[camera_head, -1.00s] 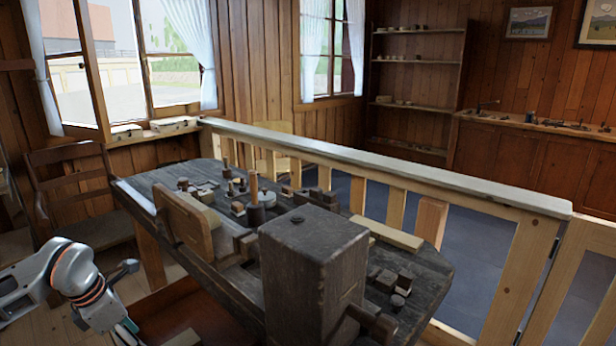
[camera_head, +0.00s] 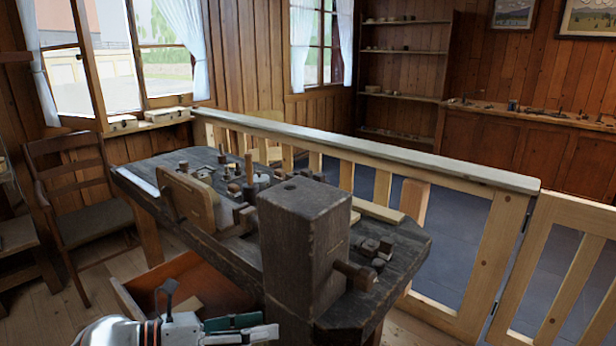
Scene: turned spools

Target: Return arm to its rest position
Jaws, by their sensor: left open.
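My left gripper (camera_head: 242,329) shows at the bottom edge of the head view, left of centre, with part of my pale left arm (camera_head: 112,332) behind it. Its fingers point to the right and are partly cut off by the frame. It is open, and I see nothing held in it. It appears in front of the dark wooden workbench (camera_head: 225,250), low by an open drawer (camera_head: 185,270). My right gripper is not in view.
A thick dark wooden block (camera_head: 305,245) stands at the bench's near end. Small turned wooden pieces (camera_head: 375,250) lie on the bench top. A wooden railing (camera_head: 370,155) runs behind it. A chair (camera_head: 85,200) stands at left, with bare floor (camera_head: 75,300) before it.

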